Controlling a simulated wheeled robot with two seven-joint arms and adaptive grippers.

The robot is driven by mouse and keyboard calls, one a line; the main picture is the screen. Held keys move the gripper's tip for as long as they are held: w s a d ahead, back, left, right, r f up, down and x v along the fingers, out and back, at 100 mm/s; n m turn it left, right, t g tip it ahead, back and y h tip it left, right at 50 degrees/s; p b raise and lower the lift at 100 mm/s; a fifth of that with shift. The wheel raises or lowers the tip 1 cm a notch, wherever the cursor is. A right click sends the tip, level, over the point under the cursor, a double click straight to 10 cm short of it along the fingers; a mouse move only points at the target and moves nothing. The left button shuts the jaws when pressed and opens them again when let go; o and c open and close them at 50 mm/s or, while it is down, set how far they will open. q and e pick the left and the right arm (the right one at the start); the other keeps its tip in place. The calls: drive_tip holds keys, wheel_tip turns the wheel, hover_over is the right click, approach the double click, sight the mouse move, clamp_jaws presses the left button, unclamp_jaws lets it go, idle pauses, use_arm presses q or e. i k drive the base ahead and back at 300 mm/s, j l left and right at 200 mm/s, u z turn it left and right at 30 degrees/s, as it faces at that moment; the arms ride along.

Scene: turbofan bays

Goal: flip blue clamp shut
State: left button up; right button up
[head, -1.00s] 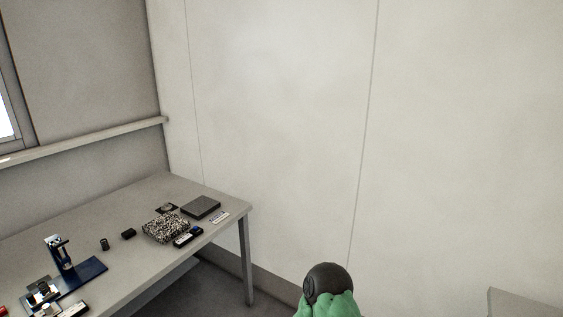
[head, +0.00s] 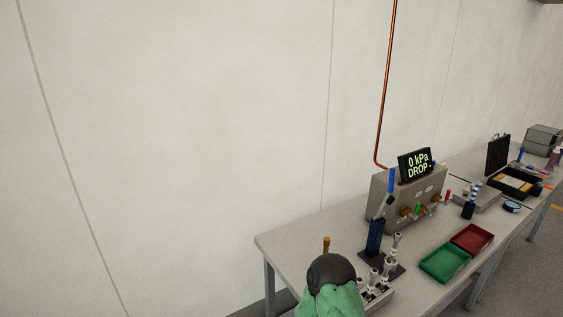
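On the bench at the right of the head view, a dark blue upright post (head: 375,238) stands on a dark base. A grey link runs up from it to a bright blue handle (head: 391,180) that points almost straight up. This looks like the blue clamp with its handle raised, but it is small and I cannot tell for certain. Neither my left nor my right gripper shows.
Behind the post stands a grey box (head: 406,202) with small taps and a "0 kPa DROP" display (head: 415,165). A green tray (head: 445,263) and a red tray (head: 470,240) lie to the right. A copper pipe (head: 387,80) runs up the wall.

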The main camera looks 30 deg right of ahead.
sight(389, 199)
drive_tip(key=i+z, duration=0.2)
drive_tip(key=z, duration=0.25)
drive_tip(key=i+j+z, duration=0.2)
drive_tip(key=z, duration=0.2)
drive_tip(key=i+j+z, duration=0.15)
drive_tip(key=z, duration=0.3)
drive_tip(key=i+j+z, duration=0.1)
drive_tip(key=j+z, duration=0.3)
drive_tip(key=i+j+z, duration=0.1)
drive_tip(key=z, duration=0.35)
drive_tip(key=j, duration=0.1)
